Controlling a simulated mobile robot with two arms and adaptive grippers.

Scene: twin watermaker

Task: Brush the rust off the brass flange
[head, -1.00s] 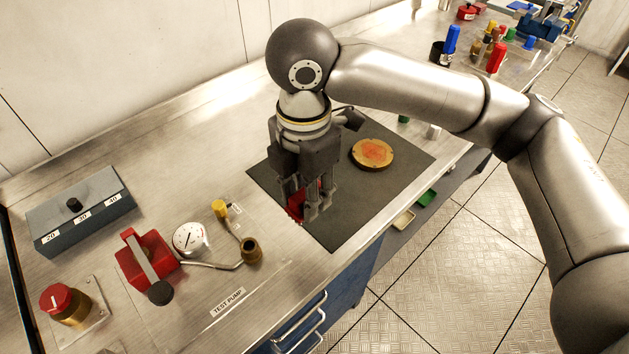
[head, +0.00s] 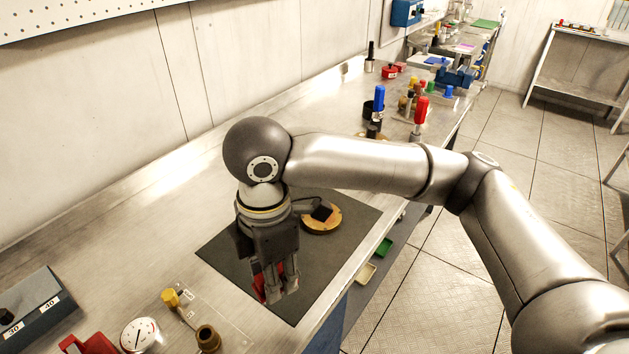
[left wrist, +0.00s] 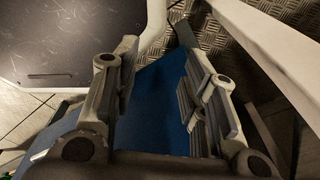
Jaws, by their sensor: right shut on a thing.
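The brass flange (head: 325,223) is a round brass disc lying on the dark mat (head: 350,243). A dark part of my right wrist covers some of its top in the head view, so its rust is mostly hidden now. My right gripper (head: 280,294) points down over the near part of the mat, to the left of and nearer than the flange. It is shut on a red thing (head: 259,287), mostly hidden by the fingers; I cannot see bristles. My left gripper (left wrist: 156,42) shows in the left wrist view, fingers apart and empty.
A gauge (head: 139,335), a yellow-knobbed valve (head: 171,298) and a grey box (head: 32,312) stand at the near left. Blue-handled (head: 379,98) and red-handled (head: 421,110) tools stand farther along the bench.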

